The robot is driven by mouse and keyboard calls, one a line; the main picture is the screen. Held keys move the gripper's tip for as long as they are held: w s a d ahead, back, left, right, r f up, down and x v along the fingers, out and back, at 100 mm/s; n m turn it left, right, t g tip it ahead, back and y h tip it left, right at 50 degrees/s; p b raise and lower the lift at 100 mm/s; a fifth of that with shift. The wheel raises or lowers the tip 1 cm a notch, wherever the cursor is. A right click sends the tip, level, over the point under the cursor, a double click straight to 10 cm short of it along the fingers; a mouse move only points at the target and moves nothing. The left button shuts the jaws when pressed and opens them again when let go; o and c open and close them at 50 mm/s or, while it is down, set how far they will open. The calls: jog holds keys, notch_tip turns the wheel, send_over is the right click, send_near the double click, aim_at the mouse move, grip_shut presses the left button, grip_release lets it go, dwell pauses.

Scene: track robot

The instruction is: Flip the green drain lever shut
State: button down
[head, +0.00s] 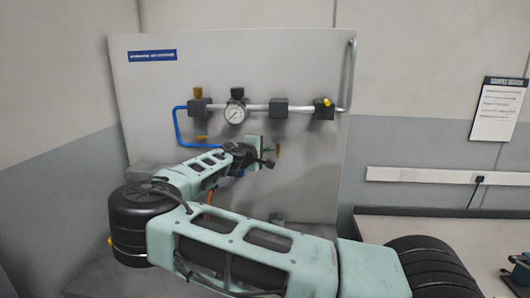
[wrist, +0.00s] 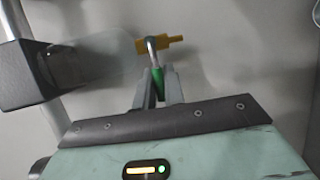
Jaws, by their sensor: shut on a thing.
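In the wrist view the green drain lever (wrist: 157,79) lies between my two grey fingers. My gripper (wrist: 160,88) is shut on its green sleeve. A silver upper part of the lever runs from the sleeve up to a brass valve fitting (wrist: 174,40). The lever points down the picture from the fitting, leaning slightly right. In the head view my gripper (head: 265,158) is up at the panel, below the gauge. A small brass piece (head: 278,150) shows just right of it. I cannot make out the green sleeve there.
The grey panel (head: 150,95) carries a silver pipe with dark blocks, a round gauge (head: 235,113), yellow handles and a blue hose (head: 176,130). In the wrist view a dark block (wrist: 25,70) and pipe stand close on the left. A bench (head: 400,228) is at right.

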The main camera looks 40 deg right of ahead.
jog(key=c, duration=1.5)
grip_release()
jog(key=shift+b+v, duration=3.35)
jog(key=shift+v, duration=5.4)
